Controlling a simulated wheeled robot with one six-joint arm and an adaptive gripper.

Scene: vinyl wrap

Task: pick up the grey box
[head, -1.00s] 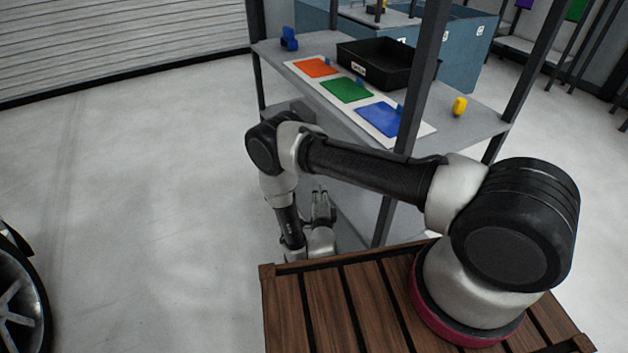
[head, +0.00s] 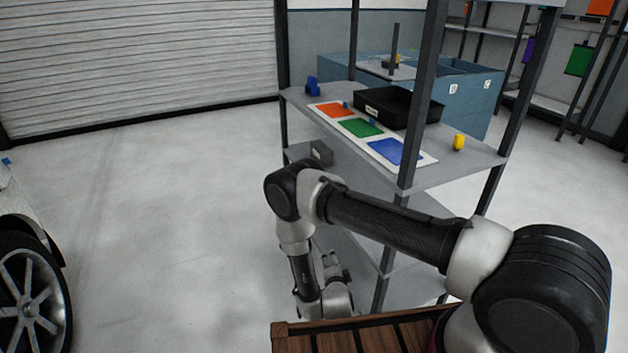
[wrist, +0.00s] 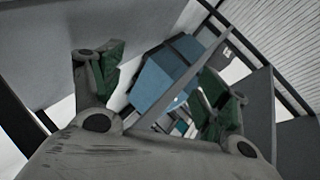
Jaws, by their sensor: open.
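The grey box (head: 321,152) sits on the middle shelf of the rack, near its left end, under the top shelf. It is small, dark grey and partly in shadow. My gripper (head: 335,268) hangs lower, in front of the rack and below the box, clearly apart from it. In the wrist view, my gripper (wrist: 160,88) has its green-padded fingers spread wide with nothing between them. I cannot make out the grey box in the wrist view.
The grey rack's top shelf (head: 455,173) holds a black tray (head: 385,106), a mat with coloured squares, a blue item (head: 312,86) and a yellow item (head: 459,142). Dark rack posts (head: 421,100) stand close to my arm. Open floor lies left, with a car wheel (head: 30,295).

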